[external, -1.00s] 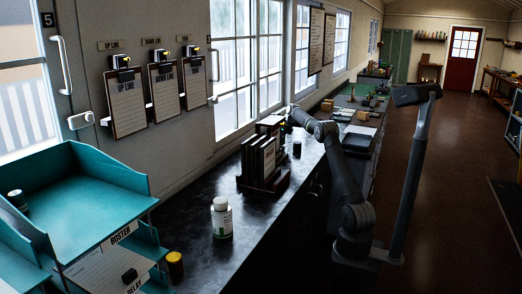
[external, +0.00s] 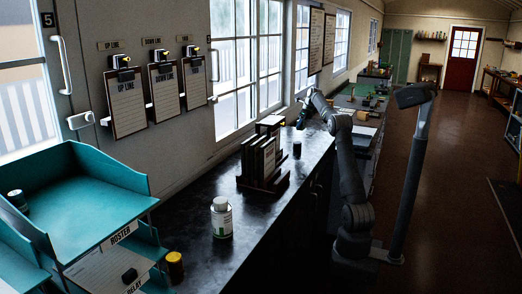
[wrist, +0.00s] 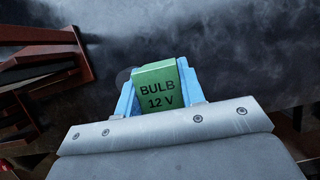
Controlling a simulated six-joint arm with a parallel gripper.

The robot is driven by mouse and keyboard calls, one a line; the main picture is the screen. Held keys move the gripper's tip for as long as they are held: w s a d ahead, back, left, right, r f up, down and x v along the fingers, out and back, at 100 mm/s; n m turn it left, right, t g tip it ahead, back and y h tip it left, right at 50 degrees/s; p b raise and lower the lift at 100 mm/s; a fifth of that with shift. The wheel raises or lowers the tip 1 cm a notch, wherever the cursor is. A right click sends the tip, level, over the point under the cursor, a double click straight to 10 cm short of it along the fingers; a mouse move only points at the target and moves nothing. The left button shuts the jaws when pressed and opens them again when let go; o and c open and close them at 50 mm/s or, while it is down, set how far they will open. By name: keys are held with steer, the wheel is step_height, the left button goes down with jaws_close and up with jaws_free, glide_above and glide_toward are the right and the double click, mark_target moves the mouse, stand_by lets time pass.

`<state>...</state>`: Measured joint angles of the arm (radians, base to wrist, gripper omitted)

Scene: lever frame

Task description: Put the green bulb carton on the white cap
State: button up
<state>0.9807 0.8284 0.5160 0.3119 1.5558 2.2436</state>
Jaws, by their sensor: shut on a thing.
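The green bulb carton (wrist: 157,90), marked "BULB 12 V", is between the light-blue fingers of my gripper (wrist: 160,92) in the wrist view. My gripper is shut on it. In the external view my gripper (external: 303,118) is above the far part of the dark counter, beyond the file rack; the carton is too small and dark to make out there. The white cap (external: 220,203) tops a white bottle with a green label (external: 222,222), which stands upright on the near counter. My gripper is well away from the cap. The bottle does not show in the wrist view.
A dark red file rack (external: 262,165) stands on the counter (external: 205,262) between my gripper and the bottle. Teal trays (external: 90,200) and a yellow-brown jar (external: 175,266) are at the near left. The counter around the bottle is clear.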

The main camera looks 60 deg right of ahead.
steer(key=w+a+r, duration=0.9)
steer(key=a+r, duration=0.3)
steer(key=r, duration=0.1)
steer(key=w+a+r+n+y, duration=0.1)
steer(key=w+a+n, duration=0.15)
steer(key=a, duration=1.05)
steer(key=w+a+r+n+g+y, duration=0.15)
steer(key=a+n, duration=0.25)
steer(key=a, duration=0.8)
steer(key=w+a+n+t+y, duration=0.1)
steer(key=w+a+n, duration=0.2)
steer(key=a, duration=1)
steer(key=n+g+y, duration=0.1)
steer(key=n+g, duration=0.3)
steer(key=n, duration=0.5)
glide_above(218, 202)
steer(key=d, duration=0.2)
step_height(218, 202, down, 8)
steer(key=shift+a, duration=0.1)
steer(key=shift+a+f, duration=0.15)
steer(key=shift+f, duration=1.95)
steer(key=shift+f, duration=0.1)
